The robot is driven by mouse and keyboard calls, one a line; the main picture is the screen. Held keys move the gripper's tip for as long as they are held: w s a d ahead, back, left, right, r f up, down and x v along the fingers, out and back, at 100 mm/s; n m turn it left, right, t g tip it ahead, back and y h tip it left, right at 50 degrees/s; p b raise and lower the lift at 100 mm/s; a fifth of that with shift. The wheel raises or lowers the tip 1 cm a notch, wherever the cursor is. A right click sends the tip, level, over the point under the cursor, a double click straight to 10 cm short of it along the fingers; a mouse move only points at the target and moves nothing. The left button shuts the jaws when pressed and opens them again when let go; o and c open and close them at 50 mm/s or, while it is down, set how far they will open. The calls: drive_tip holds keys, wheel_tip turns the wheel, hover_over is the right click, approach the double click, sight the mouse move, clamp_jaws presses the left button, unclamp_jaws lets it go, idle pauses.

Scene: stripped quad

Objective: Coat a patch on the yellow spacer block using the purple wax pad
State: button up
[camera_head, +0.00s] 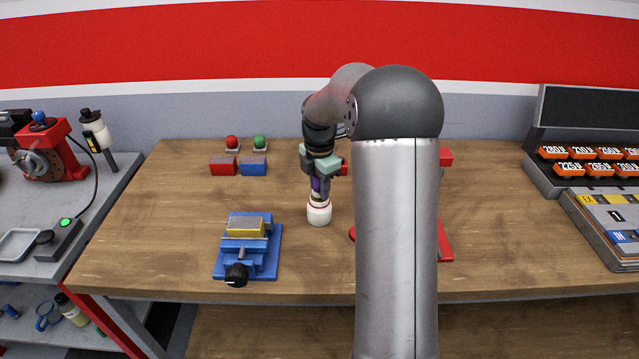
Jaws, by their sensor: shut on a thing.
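The yellow spacer block (240,230) sits in the jaws of a blue vise (272,262) at the left front of the bench, with a grey upper face showing. My gripper (320,188) points down right of and behind the vise, shut on the purple wax pad (316,184), of which only a small purple part shows between the fingers. Directly below is a white round pot (319,215) with a dark red ring. The pad's lower end is hidden, so I cannot tell whether it is inside the pot or just above it. The gripper is apart from the yellow block.
Red (222,169) and blue (254,169) blocks lie at the back left, near red (232,142) and green (260,142) balls on small bases. My arm hides much of a red object (445,245) at right. The wood between vise and pot is clear.

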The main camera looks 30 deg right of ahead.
sight(316, 177)
drive_tip(key=shift+f, duration=0.6)
idle(1.8)
drive_tip(key=shift+r, duration=0.15)
drive_tip(key=shift+r+p, duration=2.45)
drive_tip(key=shift+r, duration=1)
drive_tip(key=shift+a, duration=0.1)
drive_tip(key=shift+a+m, duration=0.3)
drive_tip(key=a+m, duration=0.9)
drive_tip(key=a+f+m, duration=0.1)
drive_tip(key=a+m, duration=0.4)
drive_tip(key=shift+a, duration=0.1)
drive_tip(key=shift+a+f+m, duration=0.1)
drive_tip(key=shift+a+m, duration=0.3)
drive_tip(key=shift+m, duration=0.3)
